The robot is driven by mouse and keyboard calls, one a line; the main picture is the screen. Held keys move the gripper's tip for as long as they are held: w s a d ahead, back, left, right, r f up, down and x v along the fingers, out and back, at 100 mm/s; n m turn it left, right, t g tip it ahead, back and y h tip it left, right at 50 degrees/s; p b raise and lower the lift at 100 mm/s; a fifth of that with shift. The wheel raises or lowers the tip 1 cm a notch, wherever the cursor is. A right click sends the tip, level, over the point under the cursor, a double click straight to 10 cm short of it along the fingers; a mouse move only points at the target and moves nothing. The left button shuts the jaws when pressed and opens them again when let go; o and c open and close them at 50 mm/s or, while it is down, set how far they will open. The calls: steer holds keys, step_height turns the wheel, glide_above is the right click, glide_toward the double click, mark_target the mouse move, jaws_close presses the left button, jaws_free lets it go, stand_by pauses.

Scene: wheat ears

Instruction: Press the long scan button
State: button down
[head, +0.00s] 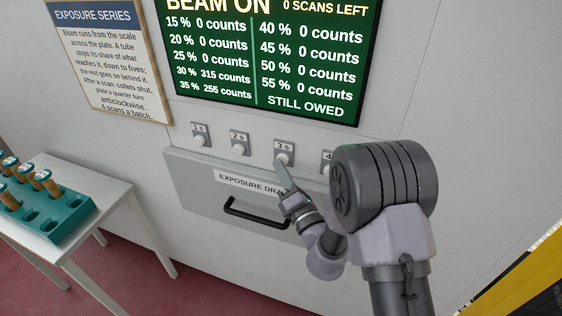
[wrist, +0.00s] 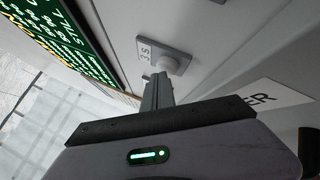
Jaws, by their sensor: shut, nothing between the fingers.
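Several round white buttons on small grey plates sit in a row on the wall above the drawer. The labels read 1 s (head: 200,140), 2 s (head: 239,148), 3 s (head: 283,158) and a 4 (head: 326,168) that my arm partly covers. No label says "long". My gripper (head: 281,167) is shut and empty, its fingertips at the 3 s button. In the wrist view the shut fingers (wrist: 159,80) reach up to the 3 s button (wrist: 173,63); tips and knob overlap, and I cannot tell whether it is pushed in.
A green screen (head: 265,55) above reads "BEAM ON", "0 SCANS LEFT" and counts per percentage, with 40 to 55 % at 0. The exposure drawer (head: 200,180) with a black handle (head: 255,213) is below.

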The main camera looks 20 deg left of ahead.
stand_by(0.4)
steer(key=shift+s+a, duration=0.1)
steer(key=shift+s, duration=0.8)
steer(key=s+b, duration=0.2)
steer(key=s, duration=0.3)
steer(key=shift+a, duration=0.15)
stand_by(0.3)
